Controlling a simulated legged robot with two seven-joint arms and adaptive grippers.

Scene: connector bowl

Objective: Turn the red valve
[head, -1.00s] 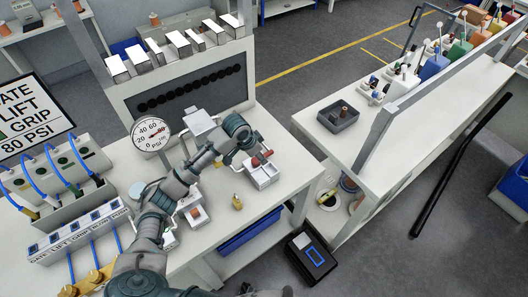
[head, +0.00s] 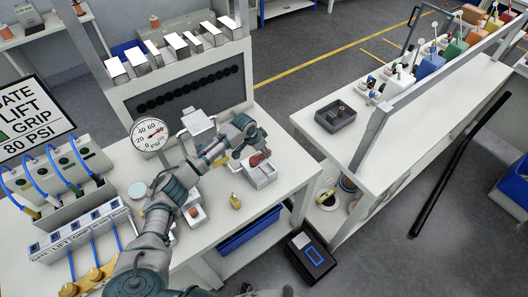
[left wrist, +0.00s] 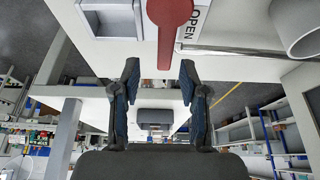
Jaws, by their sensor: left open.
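The red valve handle (left wrist: 168,32) hangs down from the top of the left wrist view, beside a white plate lettered OPEN (left wrist: 193,22). In the head view the red valve (head: 257,159) shows at the white box near the table's right edge, partly covered by my arm. My left gripper (left wrist: 160,68) is open, with one finger on each side of the handle's lower end in the picture. I see no clear contact between fingers and handle. In the head view the left gripper (head: 245,152) is close above the valve. My right gripper is not in view.
A round pressure gauge (head: 150,134) stands left of my arm. A small brass padlock-like piece (head: 235,201) lies on the table in front of the valve. A labelled switch box (head: 80,235) with blue hoses is at left. A second bench (head: 410,125) is across a gap at right.

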